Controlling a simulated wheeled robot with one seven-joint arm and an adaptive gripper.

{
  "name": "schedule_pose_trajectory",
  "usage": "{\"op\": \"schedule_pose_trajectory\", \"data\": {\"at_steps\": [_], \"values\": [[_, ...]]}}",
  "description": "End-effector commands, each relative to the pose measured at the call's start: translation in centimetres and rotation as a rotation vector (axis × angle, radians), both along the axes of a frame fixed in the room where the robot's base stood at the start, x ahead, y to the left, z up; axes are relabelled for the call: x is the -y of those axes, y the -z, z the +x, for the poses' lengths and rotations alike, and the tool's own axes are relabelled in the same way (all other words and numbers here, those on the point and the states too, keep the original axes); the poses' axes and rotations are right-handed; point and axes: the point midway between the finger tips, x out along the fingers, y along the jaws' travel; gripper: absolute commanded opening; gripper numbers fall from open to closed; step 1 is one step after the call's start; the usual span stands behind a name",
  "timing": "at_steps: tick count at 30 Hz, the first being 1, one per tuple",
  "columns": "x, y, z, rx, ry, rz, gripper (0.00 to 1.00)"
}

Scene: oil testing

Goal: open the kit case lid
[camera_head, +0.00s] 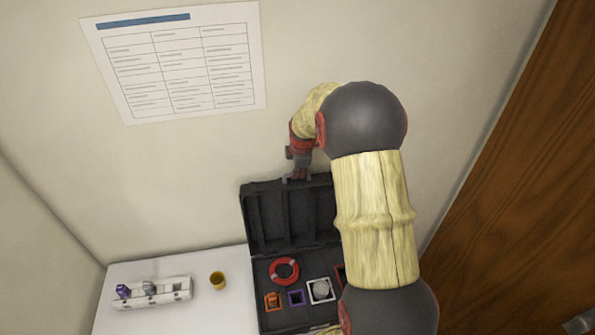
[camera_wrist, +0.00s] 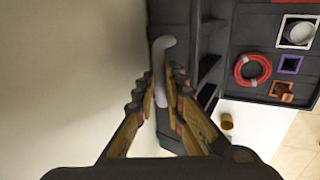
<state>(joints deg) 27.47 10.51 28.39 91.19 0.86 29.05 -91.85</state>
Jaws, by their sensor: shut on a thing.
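The black kit case (camera_head: 262,265) stands on the white table against the wall. Its lid (camera_head: 290,218) is raised and stands near upright at the back, with its ribbed inside facing the camera. My gripper (camera_head: 299,174) is at the lid's top edge. In the wrist view, my gripper (camera_wrist: 165,82) is shut on a pale grey curved handle (camera_wrist: 163,58) on the lid (camera_wrist: 173,14). Part of the handle is hidden between the fingers. The case's right side is hidden behind my arm in the head view.
The open case holds a red coiled ring (camera_head: 284,271), an orange item (camera_head: 272,301), a purple frame (camera_head: 296,298) and a white-framed round piece (camera_head: 321,290). A yellow cup (camera_head: 217,281) and a white rack (camera_head: 160,293) stand left. A wooden door (camera_head: 520,180) is at right.

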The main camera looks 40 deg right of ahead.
Motion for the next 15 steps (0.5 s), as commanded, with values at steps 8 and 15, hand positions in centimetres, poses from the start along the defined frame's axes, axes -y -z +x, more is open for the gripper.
{"op": "schedule_pose_trajectory", "data": {"at_steps": [8,15], "values": [[-0.8,-0.4,-1.6,0.050,0.000,-0.024,0.00],[-2.0,-0.9,-4.1,0.095,0.000,-0.046,0.00]]}}
